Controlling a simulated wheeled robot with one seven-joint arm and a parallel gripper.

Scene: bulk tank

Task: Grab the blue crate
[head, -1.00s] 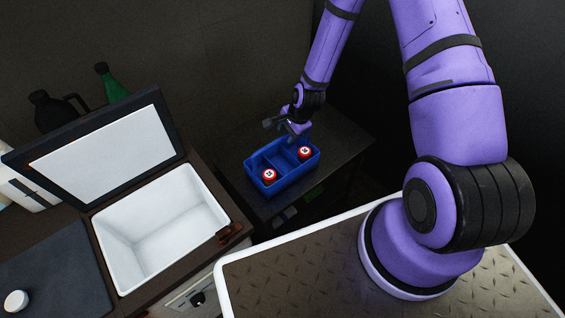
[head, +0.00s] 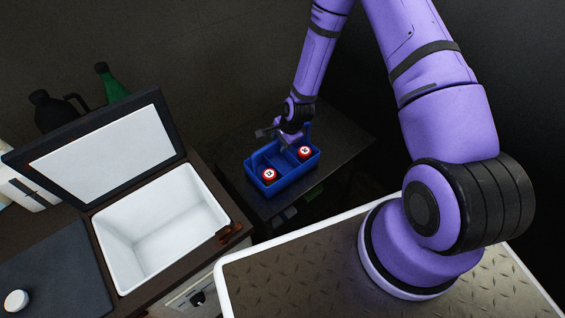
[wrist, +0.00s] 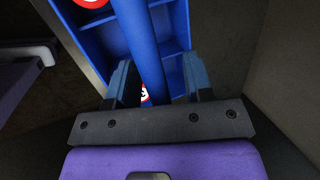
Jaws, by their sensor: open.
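The blue crate (head: 292,182) sits on a small dark table, with two red-and-white round-topped items in its compartments. My gripper (head: 284,143) is at the crate's back side, low over its middle, with my arm reaching down from above. In the wrist view the crate fills the top middle, and its long blue bar (wrist: 138,35) runs between the two fingers of my gripper (wrist: 160,75). The fingers are open, one on each side of the bar, with visible gaps. Whether the fingertips reach below the bar's top is unclear.
The dark table (head: 340,150) has free room right of the crate. An open white-lined cooler box (head: 160,225) with its lid up stands to the left. A white-rimmed metal-plate surface is in front. Dark and green bottles (head: 110,85) stand behind the lid.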

